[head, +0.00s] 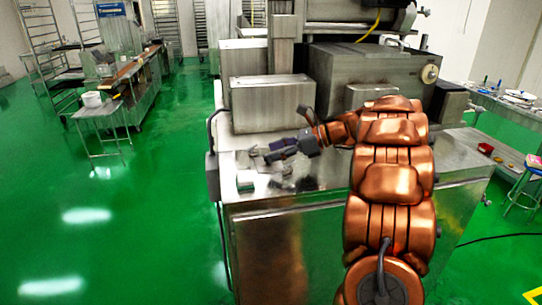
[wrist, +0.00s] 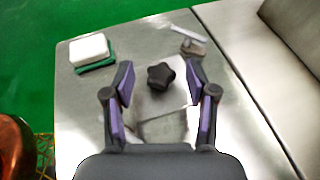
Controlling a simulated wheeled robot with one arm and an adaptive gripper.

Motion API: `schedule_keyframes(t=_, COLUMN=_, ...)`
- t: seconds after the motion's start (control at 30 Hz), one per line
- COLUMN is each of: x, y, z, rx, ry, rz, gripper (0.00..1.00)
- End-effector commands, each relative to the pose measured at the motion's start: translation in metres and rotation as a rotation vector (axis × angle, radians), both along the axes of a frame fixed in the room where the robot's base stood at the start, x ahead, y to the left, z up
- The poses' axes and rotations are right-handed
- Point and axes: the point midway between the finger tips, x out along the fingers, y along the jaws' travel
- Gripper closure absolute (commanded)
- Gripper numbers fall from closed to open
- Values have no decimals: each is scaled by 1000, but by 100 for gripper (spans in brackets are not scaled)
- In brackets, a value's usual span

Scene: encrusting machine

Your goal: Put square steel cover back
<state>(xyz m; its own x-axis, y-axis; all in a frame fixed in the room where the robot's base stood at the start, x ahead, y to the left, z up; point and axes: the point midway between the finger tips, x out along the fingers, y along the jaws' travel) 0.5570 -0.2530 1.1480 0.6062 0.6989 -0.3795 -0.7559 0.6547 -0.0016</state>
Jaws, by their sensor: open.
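My gripper (head: 272,152) is open above the steel machine top in the head view. In the wrist view its two purple-lined fingers (wrist: 158,66) stand apart on either side of a black star-shaped knob (wrist: 160,76). The knob lies between the fingertips, and neither finger visibly touches it. Below the knob, between the fingers, is a square-edged steel shape (wrist: 162,126), which looks like the square steel cover; its lower part is hidden by my gripper. I cannot tell how the knob and this shape are joined, or the height of my fingers above them.
A white block on a green pad (wrist: 94,64) lies at the left of the steel top. A small steel piece with a bar handle (wrist: 188,38) stands behind the knob. A steel housing (wrist: 255,45) rises at the right. The top's left edge drops to green floor.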

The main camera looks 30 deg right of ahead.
Motion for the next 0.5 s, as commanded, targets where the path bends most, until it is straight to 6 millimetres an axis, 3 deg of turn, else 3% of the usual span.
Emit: schedule_keyframes(t=0.5, x=-48, y=-57, z=29, rx=-1, ry=0, rz=-3, gripper=43)
